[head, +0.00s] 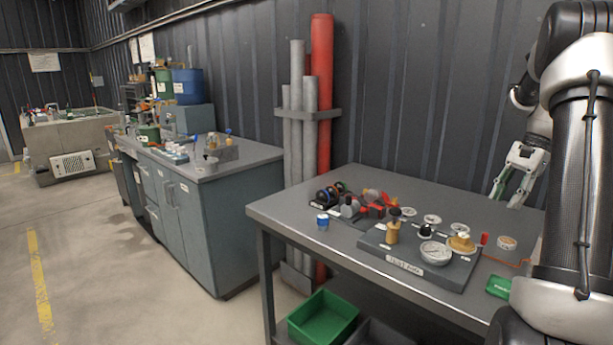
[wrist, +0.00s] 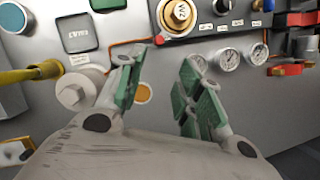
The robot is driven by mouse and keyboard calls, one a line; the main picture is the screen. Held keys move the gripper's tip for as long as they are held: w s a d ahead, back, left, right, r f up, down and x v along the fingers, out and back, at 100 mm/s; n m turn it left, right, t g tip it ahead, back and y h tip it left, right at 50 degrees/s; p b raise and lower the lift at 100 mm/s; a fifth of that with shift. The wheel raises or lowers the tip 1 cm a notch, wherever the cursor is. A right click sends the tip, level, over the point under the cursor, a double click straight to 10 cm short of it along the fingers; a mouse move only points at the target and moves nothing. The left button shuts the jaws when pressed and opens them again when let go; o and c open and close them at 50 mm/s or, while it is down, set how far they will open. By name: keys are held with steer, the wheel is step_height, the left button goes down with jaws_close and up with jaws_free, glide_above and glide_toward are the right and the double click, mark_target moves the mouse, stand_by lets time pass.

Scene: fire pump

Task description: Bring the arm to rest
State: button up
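My gripper (head: 510,188) hangs over the right rear part of the grey workbench (head: 350,184) in the head view. In the wrist view my gripper (wrist: 158,85) shows two green-padded fingers spread apart with nothing between them. My arm fills the right side of the head view, folded with its upper links raised. The gripper appears to be above the bench top, clear of the parts on it.
A dark board (head: 400,265) with gauges and brass fittings lies on the bench. Pipes, including a red one (head: 321,100), stand behind the bench. A green bin (head: 323,318) is below. Open floor lies left.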

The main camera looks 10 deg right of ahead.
steer(key=s+a+r+n+t+h, duration=0.2)
steer(key=s+a+n, duration=0.5)
steer(key=s+a, duration=0.4)
steer(key=s+a+r+n+t+h, duration=0.2)
steer(key=s+a+r+n, duration=0.2)
steer(key=s+a+n, duration=0.3)
steer(key=shift+s+a+r+n+t, duration=0.3)
steer(key=shift+s+a+r+t, duration=0.1)
steer(key=shift+s+a, duration=2.65)
